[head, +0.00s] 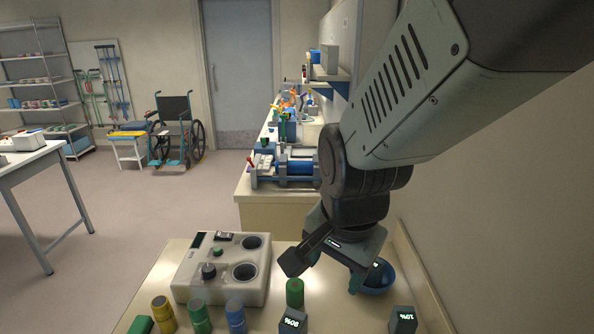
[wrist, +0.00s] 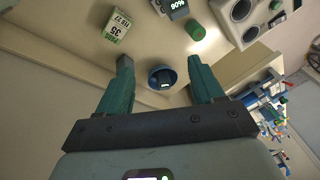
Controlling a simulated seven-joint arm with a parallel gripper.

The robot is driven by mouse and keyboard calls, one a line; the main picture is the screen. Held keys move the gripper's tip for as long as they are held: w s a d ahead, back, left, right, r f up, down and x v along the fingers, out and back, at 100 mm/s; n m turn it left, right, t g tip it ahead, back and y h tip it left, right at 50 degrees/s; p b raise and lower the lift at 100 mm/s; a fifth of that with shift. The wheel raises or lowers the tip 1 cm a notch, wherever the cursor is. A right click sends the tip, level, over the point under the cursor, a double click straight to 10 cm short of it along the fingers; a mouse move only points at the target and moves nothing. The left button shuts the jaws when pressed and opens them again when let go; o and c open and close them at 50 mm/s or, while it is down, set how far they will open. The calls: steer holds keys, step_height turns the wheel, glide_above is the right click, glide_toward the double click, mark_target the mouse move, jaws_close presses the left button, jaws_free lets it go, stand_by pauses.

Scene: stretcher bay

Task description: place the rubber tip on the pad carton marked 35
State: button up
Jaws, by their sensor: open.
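The pad carton marked 35 (wrist: 118,22) is a small pale box with a green panel, lying on the bench at upper left in the wrist view. A small dark piece with a pale mark (wrist: 165,78) lies in the bowl. I cannot tell for sure which thing is the rubber tip. In the head view my gripper (head: 322,278) partly covers the bowl (head: 380,286).
Yellow (head: 163,312), green (head: 199,315) and blue (head: 236,315) cylinders stand left. A pale device with round wells (head: 222,270) lies behind. A wall bounds the right.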

steer(key=a+f+m+g, duration=0.1)
steer(key=a+f+m, duration=0.2)
steer(key=f, duration=0.5)
steer(key=s+a+f+m+g, duration=0.1)
steer(key=a+f+m, duration=0.2)
steer(key=f, duration=0.5)
steer(key=s+a+f+m+g+y, duration=0.1)
steer(key=a+f+m, duration=0.1)
steer(key=f, duration=0.6)
steer(key=shift+a+f+m, duration=0.35)
steer(key=shift+a+m, duration=0.05)
steer(key=shift+a, duration=0.1)
steer(key=shift+w+a+f, duration=0.1)
steer(key=shift+a+f, duration=0.1)
steer(key=shift+f, duration=1.2)
steer(key=shift+w+a+f, duration=0.1)
steer(key=shift+a+f, duration=0.1)
steer(key=shift+f, duration=1.2)
steer(key=shift+r, duration=0.1)
steer(key=c, duration=1.2)
